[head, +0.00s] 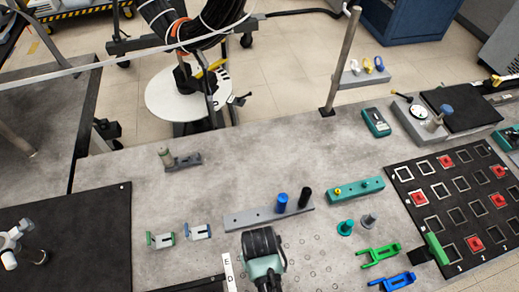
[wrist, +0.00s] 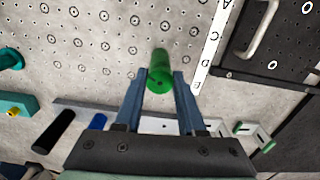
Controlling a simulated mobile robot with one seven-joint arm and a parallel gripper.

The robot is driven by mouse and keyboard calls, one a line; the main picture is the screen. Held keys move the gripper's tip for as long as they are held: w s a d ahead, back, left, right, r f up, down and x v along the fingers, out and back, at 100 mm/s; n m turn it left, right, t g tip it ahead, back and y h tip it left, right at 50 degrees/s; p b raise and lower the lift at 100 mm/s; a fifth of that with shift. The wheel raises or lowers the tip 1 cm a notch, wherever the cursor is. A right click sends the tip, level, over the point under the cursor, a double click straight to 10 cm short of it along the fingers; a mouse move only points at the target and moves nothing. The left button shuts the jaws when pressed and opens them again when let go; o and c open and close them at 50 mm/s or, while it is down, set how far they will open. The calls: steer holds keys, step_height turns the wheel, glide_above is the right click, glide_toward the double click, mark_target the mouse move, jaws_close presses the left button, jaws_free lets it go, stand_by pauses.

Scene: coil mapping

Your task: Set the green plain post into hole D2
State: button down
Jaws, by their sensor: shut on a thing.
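My gripper (wrist: 160,83) is shut on the green plain post (wrist: 160,68), with one finger on each side of it. The post extends past the fingertips over the grid of marked holes (wrist: 110,40). I cannot tell whether its far end touches the board. In the head view my gripper (head: 266,268) is seen from behind at the bottom centre, and it hides the post. A white lettered strip (wrist: 212,45) runs along the right of the hole grid in the wrist view; it also shows in the head view (head: 228,270). Which hole is D2 is unclear.
A grey rack (head: 240,220) holds a blue post (head: 281,202) and a black post (head: 304,197) just beyond my gripper. A black panel with a handle (wrist: 263,28) borders the strip.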

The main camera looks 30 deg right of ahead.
steer(key=shift+c, duration=2.1)
jaws_free()
step_height(320, 180, up, 13)
steer(key=b, duration=0.1)
